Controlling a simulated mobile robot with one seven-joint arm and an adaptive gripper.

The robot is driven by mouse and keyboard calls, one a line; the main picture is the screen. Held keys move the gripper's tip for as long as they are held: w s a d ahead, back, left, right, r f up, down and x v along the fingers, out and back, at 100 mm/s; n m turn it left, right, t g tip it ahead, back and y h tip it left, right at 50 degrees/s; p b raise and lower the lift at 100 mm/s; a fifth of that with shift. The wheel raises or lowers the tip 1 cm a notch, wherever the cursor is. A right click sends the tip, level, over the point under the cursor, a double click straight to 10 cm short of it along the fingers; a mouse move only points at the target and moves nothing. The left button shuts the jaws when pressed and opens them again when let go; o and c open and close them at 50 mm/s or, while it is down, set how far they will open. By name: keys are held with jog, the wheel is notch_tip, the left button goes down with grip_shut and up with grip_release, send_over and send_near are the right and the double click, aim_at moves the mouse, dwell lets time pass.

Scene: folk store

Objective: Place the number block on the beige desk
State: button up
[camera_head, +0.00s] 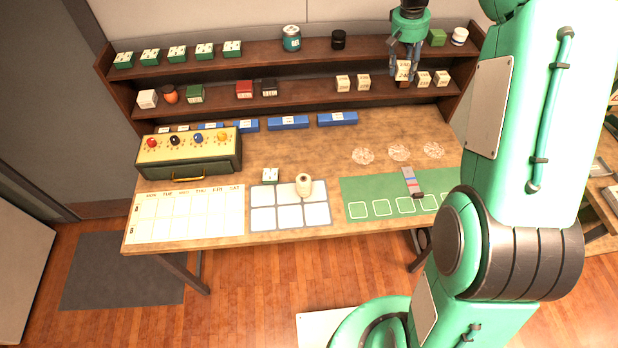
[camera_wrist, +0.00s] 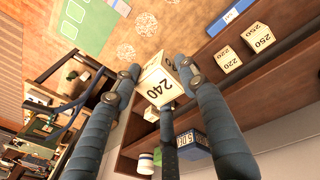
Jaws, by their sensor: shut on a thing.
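The number block (camera_head: 403,70) is a small cream cube; the number 240 is readable on it in the wrist view (camera_wrist: 158,84). My gripper (camera_head: 405,66) is shut on it, with dark fingers around its sides. It is at the right part of the wall shelf, in front of the shelf boards and above the desk's back edge. The beige desk (camera_head: 310,150) has a wide worn top below the shelf. My fingers hide part of the block's sides.
Similar number blocks stand on the lower shelf board (camera_head: 310,98), left (camera_head: 343,83) and right (camera_head: 423,79) of my gripper. The desk holds a green mat (camera_head: 350,190), a white grid mat (camera_head: 262,220), a calendar sheet (camera_head: 185,225) and a knobbed box (camera_head: 190,162). Bare desk lies behind the mats.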

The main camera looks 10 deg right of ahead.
jog(key=s+d+f+m+b, duration=0.1)
jog(key=s+f, duration=0.4)
jog(key=f, duration=0.5)
jog(key=s+d+f+m+b, duration=0.1)
jog(key=s+d+f+b, duration=0.3)
jog(key=f, duration=0.6)
jog(key=s+d+f+m+g+b, duration=0.1)
jog(key=s+d+f+b, duration=0.1)
jog(key=s+d+f, duration=0.4)
jog(key=shift+s+d+f+b, duration=0.1)
jog(key=shift+s+f, duration=0.2)
jog(key=shift+f, duration=0.55)
jog(key=shift+s+d+f+b, duration=0.15)
jog(key=shift+s+f, duration=0.1)
jog(key=shift+f, duration=0.55)
jog(key=shift+s+a+f+b, duration=0.1)
jog(key=shift+s+f, duration=0.2)
jog(key=shift+f, duration=0.55)
jog(key=b, duration=0.1)
send_over(424, 149)
jog(key=shift+w+a+f, duration=0.15)
jog(key=shift+a+f, duration=0.1)
jog(key=shift+f, duration=0.5)
jog(key=shift+f+b, duration=0.5)
jog(key=shift+f, duration=1.25)
jog(key=shift+f, duration=0.15)
